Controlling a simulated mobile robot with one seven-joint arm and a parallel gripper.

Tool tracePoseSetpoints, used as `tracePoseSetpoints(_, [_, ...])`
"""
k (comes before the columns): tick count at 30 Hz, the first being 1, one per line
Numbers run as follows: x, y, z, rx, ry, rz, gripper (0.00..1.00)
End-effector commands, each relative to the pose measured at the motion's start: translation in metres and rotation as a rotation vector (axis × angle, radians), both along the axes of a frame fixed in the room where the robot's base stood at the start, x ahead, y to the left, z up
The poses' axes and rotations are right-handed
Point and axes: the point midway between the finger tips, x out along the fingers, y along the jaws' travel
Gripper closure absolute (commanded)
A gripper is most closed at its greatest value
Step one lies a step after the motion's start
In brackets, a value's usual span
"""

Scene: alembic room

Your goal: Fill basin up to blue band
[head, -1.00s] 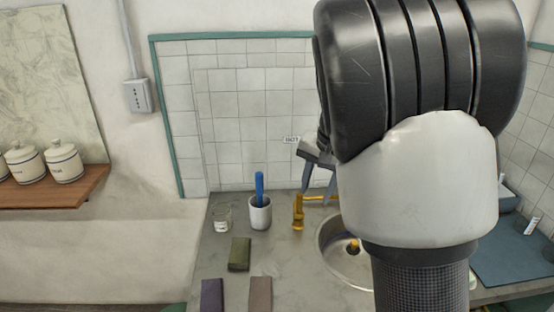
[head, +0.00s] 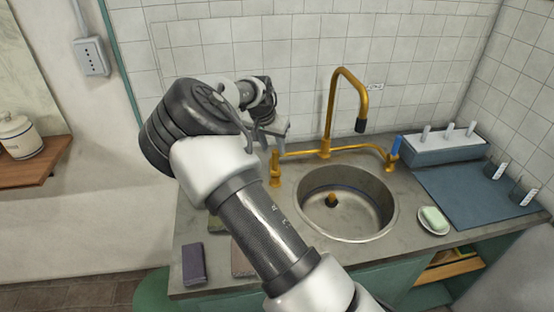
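The round metal basin (head: 318,224) is set into the grey counter. A thin dark bluish band runs around its inner wall. A brass plug or drain piece (head: 333,200) stands at its bottom; I cannot tell whether it seals. I see no water surface. The brass faucet (head: 336,100) arches behind the basin, its dark spout tip over the back part, with no visible stream. A brass tap handle (head: 275,170) is at left and a blue-handled tap (head: 396,146) at right. My gripper (head: 273,140) is open and empty, above and behind the left tap handle, apparently not touching it.
A soap dish with green soap (head: 434,219) sits right of the basin. A blue-grey mat (head: 475,200) and a rack with white pegs (head: 445,150) are farther right. A purple block (head: 194,264) lies front left. My arm hides part of the left counter.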

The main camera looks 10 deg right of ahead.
Motion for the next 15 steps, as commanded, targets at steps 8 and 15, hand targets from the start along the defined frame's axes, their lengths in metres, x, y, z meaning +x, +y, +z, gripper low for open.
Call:
tracePoseSetpoints(8, [0.018,-0.014,-0.054,-0.003,0.002,-0.002,0.62])
tracePoseSetpoints(15, [0.027,-0.019,-0.079,-0.001,0.001,0.001,0.62])
